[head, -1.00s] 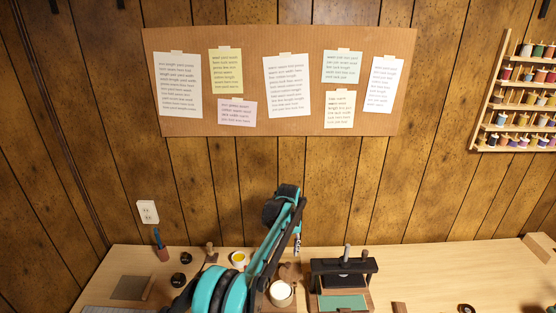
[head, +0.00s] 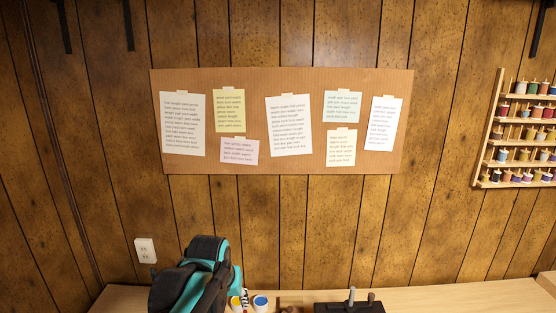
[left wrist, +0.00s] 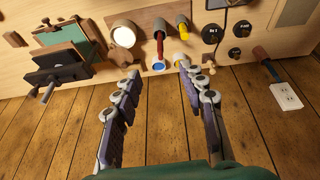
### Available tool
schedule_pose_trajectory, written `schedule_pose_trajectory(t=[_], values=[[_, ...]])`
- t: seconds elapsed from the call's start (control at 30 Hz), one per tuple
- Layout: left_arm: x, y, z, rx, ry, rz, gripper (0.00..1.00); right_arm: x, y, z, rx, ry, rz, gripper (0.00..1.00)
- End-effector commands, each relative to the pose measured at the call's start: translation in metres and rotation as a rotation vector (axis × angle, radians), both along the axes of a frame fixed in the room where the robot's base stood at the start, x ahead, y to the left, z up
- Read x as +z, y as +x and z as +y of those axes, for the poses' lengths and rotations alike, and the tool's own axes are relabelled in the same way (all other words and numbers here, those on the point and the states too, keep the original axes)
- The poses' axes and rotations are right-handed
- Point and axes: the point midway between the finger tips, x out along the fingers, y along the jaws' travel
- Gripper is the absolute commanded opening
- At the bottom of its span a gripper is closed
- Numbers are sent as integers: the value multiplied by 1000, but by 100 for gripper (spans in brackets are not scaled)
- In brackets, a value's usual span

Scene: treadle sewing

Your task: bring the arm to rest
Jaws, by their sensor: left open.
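My left arm (head: 200,275) is folded at the bottom left of the head view, in front of the table's back edge. Its gripper is mostly hidden there. In the left wrist view my left gripper (left wrist: 157,72) has its two fingers spread wide with nothing between them. Past the fingertips lie a red-handled piece with a blue end (left wrist: 159,48) and a yellow-ended piece (left wrist: 182,32); they look apart from the fingers. My right gripper is in neither view.
The table (head: 440,297) carries a dark clamp-like press (head: 348,308), a blue-topped pot (head: 260,303), and, in the wrist view, a white-topped jar (left wrist: 123,37) and several black tins (left wrist: 211,34). Behind stand a wood wall, a pinboard (head: 215,80), an outlet (head: 145,250) and a spool rack (head: 520,130).

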Motion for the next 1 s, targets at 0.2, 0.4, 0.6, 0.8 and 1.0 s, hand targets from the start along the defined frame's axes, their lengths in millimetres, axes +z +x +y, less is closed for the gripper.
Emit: schedule_pose_trajectory(t=[0.2,0.4,0.6,0.8,1.0], values=[[-9,-70,28,-2,12,-87,41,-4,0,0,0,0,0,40],[-33,-128,47,-7,30,-166,41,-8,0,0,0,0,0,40],[-62,-168,58,-10,48,-227,41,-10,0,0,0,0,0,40],[-74,-182,62,-12,57,-252,41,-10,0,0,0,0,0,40],[-75,-182,62,-12,57,-254,41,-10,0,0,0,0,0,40]])
